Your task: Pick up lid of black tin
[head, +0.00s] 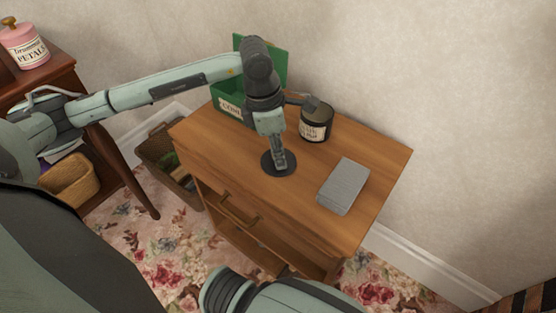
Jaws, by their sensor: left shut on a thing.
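The black tin (314,128) with a cream label stands upright on the wooden cabinet top, near its back edge. The tin's upper part is partly covered by my left wrist. My left gripper (278,160) points down in front of the tin, to its left. It is shut on the lid (290,166), a flat black disc, apart from the tin. I cannot tell whether the lid touches the cabinet top or hangs just above it. My right arm shows only in part at the bottom edge; its gripper is out of view.
The wooden cabinet (375,165) also bears a grey flat block (343,186) at the right and an open green box (232,103) behind my left arm. A pink jar (25,47) stands on a side table at the left. The cabinet's front middle is clear.

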